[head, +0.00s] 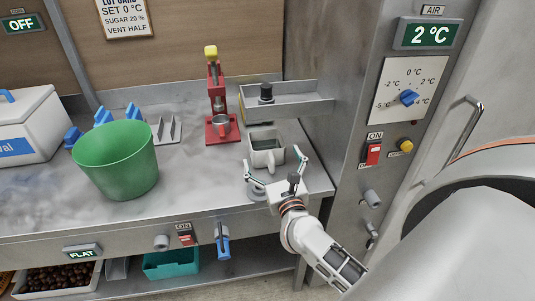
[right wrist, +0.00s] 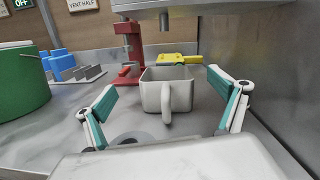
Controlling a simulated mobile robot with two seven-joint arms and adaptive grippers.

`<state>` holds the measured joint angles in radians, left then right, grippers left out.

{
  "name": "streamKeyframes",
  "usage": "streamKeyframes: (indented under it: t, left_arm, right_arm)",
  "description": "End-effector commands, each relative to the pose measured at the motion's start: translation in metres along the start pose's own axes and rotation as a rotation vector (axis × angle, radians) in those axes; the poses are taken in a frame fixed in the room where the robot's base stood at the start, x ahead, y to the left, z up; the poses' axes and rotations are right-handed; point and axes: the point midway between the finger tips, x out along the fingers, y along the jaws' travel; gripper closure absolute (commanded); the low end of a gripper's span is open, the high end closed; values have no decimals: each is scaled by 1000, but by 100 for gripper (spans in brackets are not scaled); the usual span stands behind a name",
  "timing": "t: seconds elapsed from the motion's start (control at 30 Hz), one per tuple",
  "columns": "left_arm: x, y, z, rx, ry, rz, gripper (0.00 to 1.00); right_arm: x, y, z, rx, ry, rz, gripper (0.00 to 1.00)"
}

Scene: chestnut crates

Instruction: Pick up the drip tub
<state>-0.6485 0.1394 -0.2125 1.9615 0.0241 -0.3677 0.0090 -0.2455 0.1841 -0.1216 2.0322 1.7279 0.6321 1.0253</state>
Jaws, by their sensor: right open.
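The drip tub (head: 257,158) is a pale grey square tub with a handle, standing upright on the steel counter below a metal trough. In the right wrist view the tub (right wrist: 152,96) is straight ahead, its handle toward me. My right gripper (head: 273,159) is open and empty in front of it. In the right wrist view the gripper's two fingers (right wrist: 163,85) spread to either side of the tub and its handle; I cannot tell whether they touch it. My left gripper is not in view.
The metal trough (head: 290,108) juts out above the tub. A red press (head: 216,110) stands left of it, and a yellow thing (right wrist: 178,59) lies behind it. A green bucket (head: 117,163) stands further left. A steel cabinet wall (head: 335,75) closes the right side.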

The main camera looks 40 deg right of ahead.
Motion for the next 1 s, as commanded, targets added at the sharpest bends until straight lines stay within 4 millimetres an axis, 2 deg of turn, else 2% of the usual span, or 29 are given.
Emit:
streamKeyframes:
  t: [0.1,0.17,0.47,0.77,1.0]
  left_arm:
    - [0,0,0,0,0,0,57]
    - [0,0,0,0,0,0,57]
    - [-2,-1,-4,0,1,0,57]
    - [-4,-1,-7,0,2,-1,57]
    - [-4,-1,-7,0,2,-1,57]
  right_arm:
    - [4,-10,-19,112,63,-45,4]
    - [6,-12,-23,135,76,-55,4]
    - [35,-12,-26,143,79,-59,4]
    - [75,-7,-30,139,77,-58,4]
    - [82,-7,-31,139,79,-57,4]
